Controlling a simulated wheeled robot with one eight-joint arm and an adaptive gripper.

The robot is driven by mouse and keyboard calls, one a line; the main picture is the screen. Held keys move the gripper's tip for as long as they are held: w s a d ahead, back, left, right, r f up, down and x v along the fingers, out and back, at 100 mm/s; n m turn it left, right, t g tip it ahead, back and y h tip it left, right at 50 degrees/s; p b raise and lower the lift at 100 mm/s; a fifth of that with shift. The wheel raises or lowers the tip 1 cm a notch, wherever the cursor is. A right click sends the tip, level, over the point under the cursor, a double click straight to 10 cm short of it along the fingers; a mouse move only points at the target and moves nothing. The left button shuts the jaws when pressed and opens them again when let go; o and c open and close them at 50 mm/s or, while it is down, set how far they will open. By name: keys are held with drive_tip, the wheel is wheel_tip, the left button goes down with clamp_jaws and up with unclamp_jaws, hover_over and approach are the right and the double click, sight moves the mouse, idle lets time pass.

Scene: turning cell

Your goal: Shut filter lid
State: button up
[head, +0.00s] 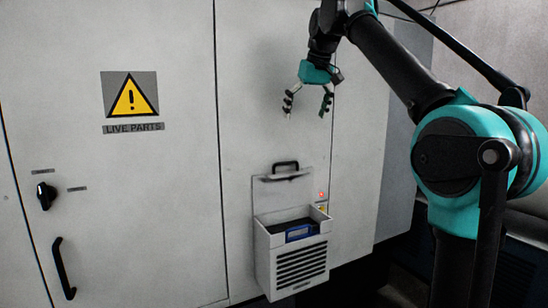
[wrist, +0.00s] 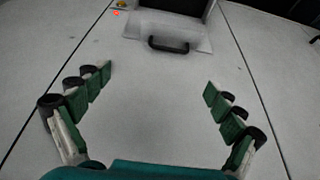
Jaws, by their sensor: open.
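The white filter box (head: 292,262) with a slotted front is mounted low on the cabinet. Its lid (head: 283,195) stands up open against the cabinet, with a black handle (head: 285,169) at its top edge. A dark filter with a blue-framed part (head: 300,233) shows inside the box. My gripper (head: 307,110) is open and empty, pointing down above the lid. In the wrist view my gripper's fingers (wrist: 157,95) are spread wide, and the lid (wrist: 150,30) and handle (wrist: 168,44) lie beyond them, apart from the fingertips.
A red light (head: 321,195) glows beside the lid. The cabinet door (head: 120,210) at left carries a warning sign (head: 130,95), a rotary knob (head: 46,196) and a black door handle (head: 62,268). The cabinet face around my gripper is clear.

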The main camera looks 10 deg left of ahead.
drive_tip(key=a+r, duration=0.2)
approach(287, 162)
drive_tip(key=x, duration=0.7)
drive_tip(key=shift+a+f, duration=0.1)
drive_tip(key=shift+f, duration=0.2)
drive_tip(key=c, duration=1.9)
clamp_jaws()
